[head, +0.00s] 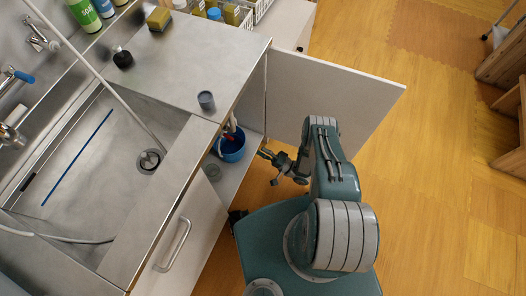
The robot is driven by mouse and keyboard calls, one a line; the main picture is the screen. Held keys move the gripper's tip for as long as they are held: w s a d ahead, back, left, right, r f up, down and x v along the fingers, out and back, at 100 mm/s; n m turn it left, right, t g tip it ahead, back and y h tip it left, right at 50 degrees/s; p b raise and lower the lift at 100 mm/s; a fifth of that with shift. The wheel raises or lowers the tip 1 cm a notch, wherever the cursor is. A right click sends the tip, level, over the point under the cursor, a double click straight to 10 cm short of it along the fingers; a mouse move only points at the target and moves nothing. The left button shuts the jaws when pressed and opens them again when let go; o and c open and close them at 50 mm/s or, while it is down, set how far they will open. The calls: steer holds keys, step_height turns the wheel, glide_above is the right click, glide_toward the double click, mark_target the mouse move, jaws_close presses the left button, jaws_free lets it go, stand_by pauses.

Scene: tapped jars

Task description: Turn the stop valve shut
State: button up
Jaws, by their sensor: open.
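My gripper (264,154) is open and empty, in front of the open sink cabinet and pointing left toward it. A small red part (229,129) shows just inside the cabinet opening, above a blue bucket (232,148). It may be the stop valve's handle, but it is too small and too covered by the counter edge to tell. The gripper is to the right of this red part and of the bucket, apart from both. The pipework and the rest of the valve are hidden under the counter.
The cabinet door (335,104) stands wide open behind my arm. The sink (100,160) lies left. The wooden floor (430,170) at right is clear.

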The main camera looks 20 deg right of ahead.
steer(key=shift+w+r, duration=0.2)
jaws_close()
step_height(320, 180, up, 10)
steer(key=n+g+h, duration=0.5)
steer(key=n+h, duration=0.1)
steer(key=n, duration=1.2)
glide_toward(228, 136)
steer(key=w+a+r, duration=0.2)
steer(key=w+a, duration=0.1)
steer(key=a, duration=0.1)
steer(key=f, duration=0.1)
steer(key=a+f, duration=0.1)
steer(key=shift+w+f+h, duration=0.25)
steer(key=shift+f+h, duration=0.05)
steer(key=shift+f, duration=0.1)
steer(key=shift+w+a+f, duration=0.15)
steer(key=shift+w+f, duration=0.05)
steer(key=shift+f, duration=0.45)
